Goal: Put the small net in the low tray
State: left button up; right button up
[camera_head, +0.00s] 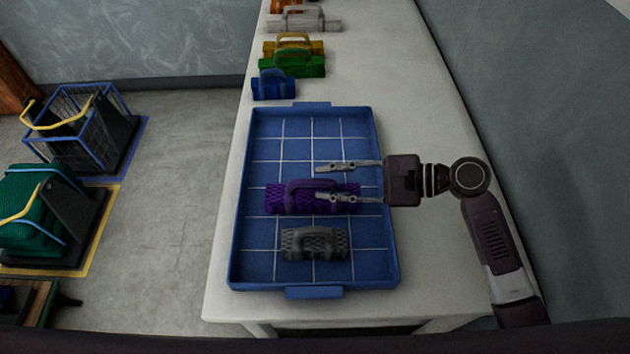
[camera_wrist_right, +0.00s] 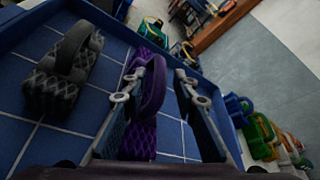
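The low tray (camera_head: 240,262) is blue with a white grid and lies on the white table. A purple net (camera_head: 277,199) with an arched handle lies in it near the middle. A smaller dark grey net (camera_head: 315,245) lies in it nearer the front. My right gripper (camera_head: 323,183) is open over the purple net, coming from the right. In the right wrist view its spread fingers (camera_wrist_right: 161,74) appear on either side of the purple handle (camera_wrist_right: 153,88). I cannot tell how far above the net they are. The grey net (camera_wrist_right: 55,88) is left of them. My left gripper is not in view.
Blue (camera_head: 273,86), green (camera_head: 292,65), yellow (camera_head: 293,47) and white (camera_head: 304,20) nets line the table behind the tray. A wire crate (camera_head: 88,118) and a crate with green netting (camera_head: 38,210) stand on the floor at left. The tray's back half is clear.

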jog(key=v, duration=0.8)
jog(key=shift+b, duration=0.3)
